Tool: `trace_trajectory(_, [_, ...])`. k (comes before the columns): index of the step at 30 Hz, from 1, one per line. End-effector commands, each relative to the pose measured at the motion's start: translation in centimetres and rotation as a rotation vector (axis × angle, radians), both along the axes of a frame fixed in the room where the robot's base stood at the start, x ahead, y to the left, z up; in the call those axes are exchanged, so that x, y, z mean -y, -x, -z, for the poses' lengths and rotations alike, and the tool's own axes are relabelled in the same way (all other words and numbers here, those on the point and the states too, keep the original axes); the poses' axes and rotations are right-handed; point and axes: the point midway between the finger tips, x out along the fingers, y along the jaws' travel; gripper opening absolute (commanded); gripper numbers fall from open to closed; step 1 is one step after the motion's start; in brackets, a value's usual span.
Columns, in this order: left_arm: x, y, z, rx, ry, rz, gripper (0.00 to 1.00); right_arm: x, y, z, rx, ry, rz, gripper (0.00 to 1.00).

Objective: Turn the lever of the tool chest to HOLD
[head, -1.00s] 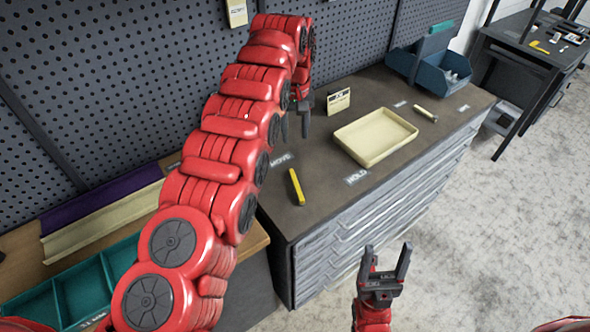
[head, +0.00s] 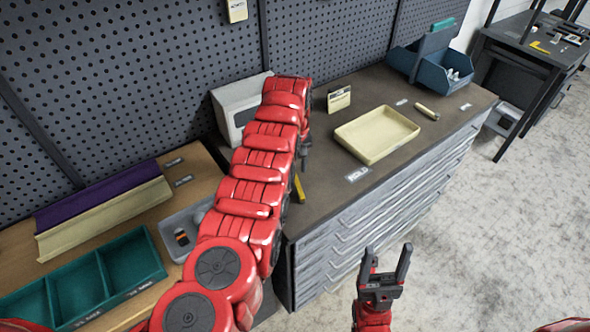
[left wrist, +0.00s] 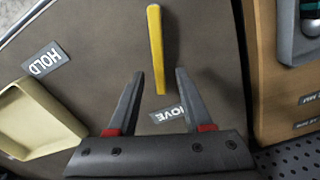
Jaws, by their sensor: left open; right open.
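The yellow lever (head: 299,187) lies on the brown top of the tool chest (head: 325,200), partly hidden by my left arm. In the left wrist view the whole lever (left wrist: 156,45) shows, one end close to the MOVE label (left wrist: 168,113). The HOLD label (head: 357,174) is off to the lever's right; it also shows in the left wrist view (left wrist: 46,60). My left gripper (left wrist: 152,78) is open, its fingers either side of the lever's MOVE end in the picture; I cannot tell its height. My right gripper (head: 386,252) is open and empty in front of the chest.
A cream tray (head: 377,134) and a small sign card (head: 339,99) stand on the chest, with a blue bin (head: 432,70) farther back. A white box (head: 232,106) is behind my left arm. A teal divided tray (head: 85,275) is at left. Pegboard rises behind.

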Motion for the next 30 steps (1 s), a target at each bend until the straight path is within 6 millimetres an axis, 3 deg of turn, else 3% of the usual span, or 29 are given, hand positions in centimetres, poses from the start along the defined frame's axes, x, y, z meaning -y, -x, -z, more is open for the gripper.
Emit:
trace_trajectory(6, [-0.1,-0.1,2.5,0.001,0.001,-0.001,0.5,0.0,0.0,-0.3,0.0,0.0,0.0,0.67])
trace_trajectory(16, [0.1,0.0,3.1,0.0,0.001,0.0,0.5,0.0,0.0,-0.3,0.0,0.0,0.0,0.67])
trace_trajectory(17, [0.1,0.0,3.1,0.001,0.002,0.0,0.48,0.0,0.0,-0.3,0.0,0.0,0.0,0.67])
trace_trajectory(25, [0.1,0.0,3.1,0.0,0.001,0.0,0.0,0.0,0.0,-0.3,0.0,0.0,0.0,0.67])
trace_trajectory(30, [0.1,0.0,3.0,0.001,0.002,0.0,0.0,0.0,0.0,-0.3,0.0,0.0,0.0,0.67])
